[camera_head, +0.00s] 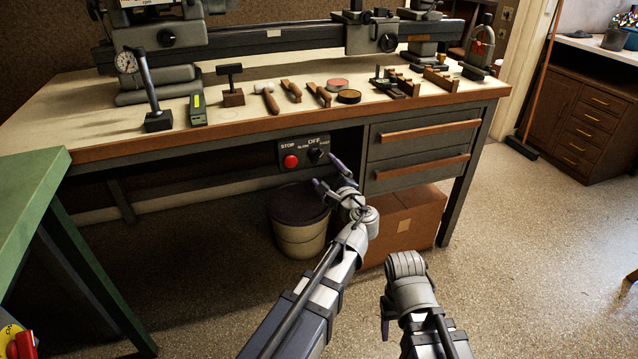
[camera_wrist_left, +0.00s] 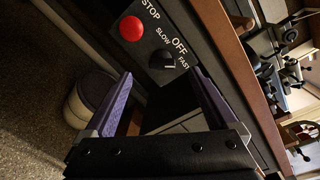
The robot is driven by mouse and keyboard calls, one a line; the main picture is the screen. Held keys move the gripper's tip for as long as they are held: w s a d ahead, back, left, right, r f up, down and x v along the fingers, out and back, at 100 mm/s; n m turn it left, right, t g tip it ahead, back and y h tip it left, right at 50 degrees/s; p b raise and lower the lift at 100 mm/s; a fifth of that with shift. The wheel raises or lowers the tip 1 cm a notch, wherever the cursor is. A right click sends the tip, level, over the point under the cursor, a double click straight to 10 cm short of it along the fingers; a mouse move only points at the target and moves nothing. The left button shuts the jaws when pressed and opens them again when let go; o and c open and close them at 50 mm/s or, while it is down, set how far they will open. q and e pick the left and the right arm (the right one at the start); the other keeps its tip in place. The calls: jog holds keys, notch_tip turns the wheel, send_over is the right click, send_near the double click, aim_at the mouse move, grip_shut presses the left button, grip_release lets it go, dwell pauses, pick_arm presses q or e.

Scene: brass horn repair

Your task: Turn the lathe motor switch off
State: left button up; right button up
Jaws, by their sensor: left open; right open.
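The lathe motor switch is a black rotary knob (camera_head: 316,154) on a dark control panel (camera_head: 291,146) under the bench's front edge. The left wrist view shows the knob (camera_wrist_left: 161,66) with the labels SLOW, OFF and FAST around it; I cannot tell surely which label it points at. A red STOP button (camera_head: 291,161) sits left of the knob. My left gripper (camera_head: 328,172) is open in front of the panel. In the left wrist view its two purple-grey fingers (camera_wrist_left: 160,76) stand either side of the knob's line, apparently short of it.
The bench top (camera_head: 75,103) overhangs the panel. Drawers (camera_head: 420,155) stand to its right. A lidded bucket (camera_head: 299,235) and a cardboard box (camera_head: 415,215) are below. A green table (camera_head: 25,190) is at the left. Floor is free at the right.

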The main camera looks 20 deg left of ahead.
aim_at(318, 159)
pick_arm(q)
jog(key=shift+w+d+f+m+t+b, duration=0.2)
jog(key=shift+w+f+m+t+b, duration=0.35)
jog(key=shift+f+m+b, duration=0.2)
pick_arm(e)
notch_tip(318, 159, down, 3)
jog(key=shift+r, duration=0.1)
pick_arm(q)
jog(key=shift+w+r, duration=0.1)
jog(key=x, duration=0.7)
jog(key=shift+w+a, duration=0.25)
jog(key=shift+w, duration=0.05)
jog(key=shift+c, duration=0.3)
